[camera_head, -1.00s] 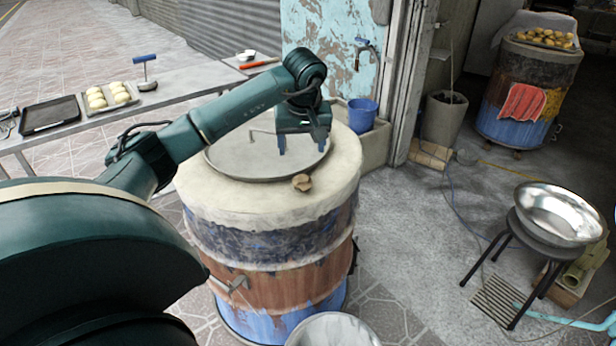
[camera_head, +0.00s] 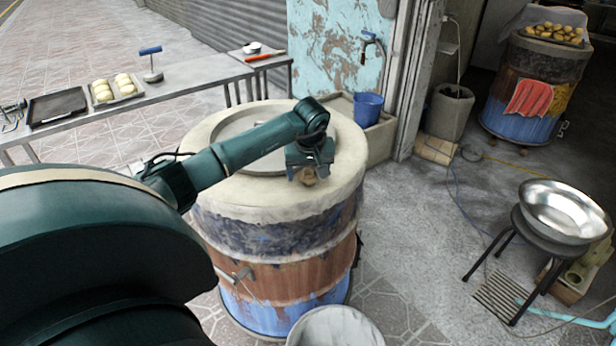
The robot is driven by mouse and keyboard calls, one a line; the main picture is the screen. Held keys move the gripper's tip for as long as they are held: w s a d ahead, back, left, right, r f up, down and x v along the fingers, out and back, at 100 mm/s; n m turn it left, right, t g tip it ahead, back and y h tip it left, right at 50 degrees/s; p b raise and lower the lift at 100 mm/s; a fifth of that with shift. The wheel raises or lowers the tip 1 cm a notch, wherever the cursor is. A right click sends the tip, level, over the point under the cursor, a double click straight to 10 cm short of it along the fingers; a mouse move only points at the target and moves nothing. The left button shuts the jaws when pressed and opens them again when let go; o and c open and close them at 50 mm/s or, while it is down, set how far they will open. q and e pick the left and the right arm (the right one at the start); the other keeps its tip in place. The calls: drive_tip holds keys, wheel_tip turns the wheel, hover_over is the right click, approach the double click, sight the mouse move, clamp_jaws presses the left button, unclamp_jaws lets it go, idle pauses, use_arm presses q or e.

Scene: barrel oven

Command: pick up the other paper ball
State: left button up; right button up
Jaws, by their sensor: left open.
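A small brown crumpled paper ball (camera_head: 308,178) lies on the pale rim of the barrel oven (camera_head: 285,235), on the side near me. My left gripper (camera_head: 309,174) points down right over the ball, with its fingers at or around it. The gripper is open. The wrist covers part of the ball, so I cannot tell whether the fingers touch it. The round metal lid (camera_head: 235,128) on the oven top is partly hidden behind my left arm. My right gripper is not in view.
A whitish bin (camera_head: 335,328) stands on the floor in front of the barrel. A table with a dark tray (camera_head: 57,108) and a tray of buns (camera_head: 116,92) is at the left. A metal bowl on a stand (camera_head: 562,208) is at the right; a blue bucket (camera_head: 368,108) stands behind.

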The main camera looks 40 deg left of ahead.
use_arm(q)
drive_tip(key=c, duration=1.1)
drive_tip(key=shift+c, duration=0.2)
